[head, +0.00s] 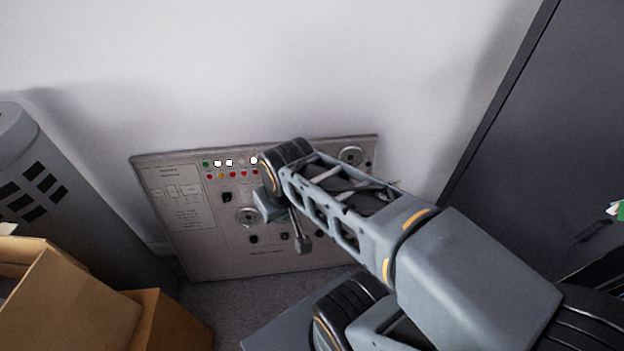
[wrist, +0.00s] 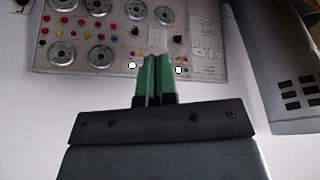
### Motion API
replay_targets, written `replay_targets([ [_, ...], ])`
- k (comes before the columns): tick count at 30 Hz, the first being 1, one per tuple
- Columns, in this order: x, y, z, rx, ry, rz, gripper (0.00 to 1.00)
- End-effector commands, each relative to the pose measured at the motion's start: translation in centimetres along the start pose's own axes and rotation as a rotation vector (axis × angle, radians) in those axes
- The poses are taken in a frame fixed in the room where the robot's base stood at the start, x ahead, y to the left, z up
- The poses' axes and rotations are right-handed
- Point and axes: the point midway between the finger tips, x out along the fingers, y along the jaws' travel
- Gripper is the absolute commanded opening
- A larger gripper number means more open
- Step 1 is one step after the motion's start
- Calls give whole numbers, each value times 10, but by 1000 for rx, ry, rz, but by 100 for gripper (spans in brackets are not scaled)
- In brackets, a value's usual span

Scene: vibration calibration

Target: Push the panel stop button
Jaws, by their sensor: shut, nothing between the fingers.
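The control panel (head: 185,245) leans against the wall in the head view, with rows of small green, white, red and yellow buttons or lamps near its top edge. I cannot tell which one is the stop button, as the labels are too small to read. In the wrist view the panel (wrist: 212,68) appears upside down across the top. My gripper (wrist: 156,58) has green fingers, shut together and empty, pointing at the button row and overlapping part of it. White lamps show on both sides of the fingers. Contact with the panel cannot be made out. In the head view my arm covers the panel's upper middle.
A grey cylinder with dark slots (head: 30,170) stands left of the panel. Open cardboard boxes (head: 70,300) stand at the lower left. A dark grey cabinet (head: 545,130) is at the right. The wall above the panel is clear.

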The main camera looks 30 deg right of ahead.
Motion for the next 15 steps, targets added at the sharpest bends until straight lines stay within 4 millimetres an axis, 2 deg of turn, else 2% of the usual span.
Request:
replay_targets([
  [2, 3, 0, 0, 6, -1, -2, 0],
  [5, 19, 2, -3, 46, -1, -16, 0],
  [8, 52, 7, -11, 145, 4, -49, 0],
  [11, 101, 19, -26, 299, 19, -97, 0],
  [15, 181, 54, -52, 581, 64, -169, 0],
])
